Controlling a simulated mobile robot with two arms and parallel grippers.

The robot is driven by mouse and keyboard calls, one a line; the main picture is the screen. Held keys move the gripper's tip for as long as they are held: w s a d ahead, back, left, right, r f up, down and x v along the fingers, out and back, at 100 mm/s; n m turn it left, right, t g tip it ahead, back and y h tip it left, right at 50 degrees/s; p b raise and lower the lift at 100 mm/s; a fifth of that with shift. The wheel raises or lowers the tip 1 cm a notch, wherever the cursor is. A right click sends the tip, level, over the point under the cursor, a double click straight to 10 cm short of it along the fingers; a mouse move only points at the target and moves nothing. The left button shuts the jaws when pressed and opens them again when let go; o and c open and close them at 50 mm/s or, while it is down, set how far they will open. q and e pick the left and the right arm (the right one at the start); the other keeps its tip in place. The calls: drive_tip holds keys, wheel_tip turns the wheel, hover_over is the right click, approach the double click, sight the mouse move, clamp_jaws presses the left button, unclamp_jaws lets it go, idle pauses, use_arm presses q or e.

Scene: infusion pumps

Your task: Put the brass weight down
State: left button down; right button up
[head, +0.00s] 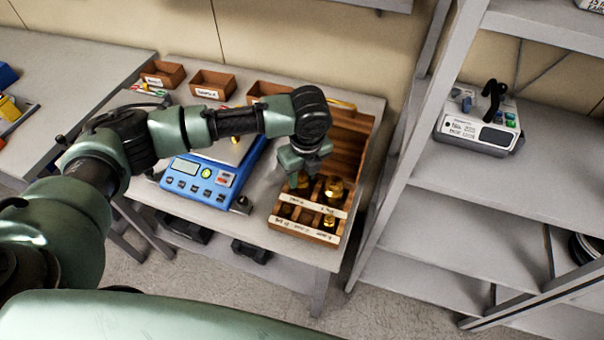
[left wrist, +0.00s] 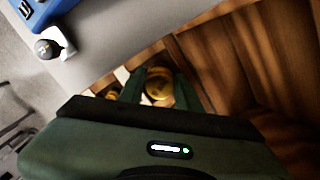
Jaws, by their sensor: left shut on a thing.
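My left gripper (head: 302,172) reaches down over the near part of a wooden weight box (head: 304,232). It is shut on a brass weight (head: 301,183). The held weight also shows between the two fingers in the left wrist view (left wrist: 158,85). The weight is at or just above a compartment at the left of the box; I cannot tell whether it touches the bottom. A large brass weight (head: 334,187) stands in the compartment to the right, and a smaller one (head: 328,221) is in front of it. My right gripper is not in view.
A blue scale (head: 206,180) with a metal pan is left of the box. Brown bins (head: 212,84) line the back of the table. A grey shelf rack (head: 440,205) stands close on the right, holding a grey device (head: 481,131). The table's front edge is close to the box.

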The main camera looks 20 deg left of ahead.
sight(305, 179)
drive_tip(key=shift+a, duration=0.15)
use_arm(q)
drive_tip(key=c, duration=1)
unclamp_jaws()
drive_tip(key=shift+f, duration=0.1)
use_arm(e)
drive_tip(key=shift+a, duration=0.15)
use_arm(q)
wheel_tip(305, 179, up, 12)
drive_tip(key=s+d+b, duration=0.1)
drive_tip(key=b, duration=0.1)
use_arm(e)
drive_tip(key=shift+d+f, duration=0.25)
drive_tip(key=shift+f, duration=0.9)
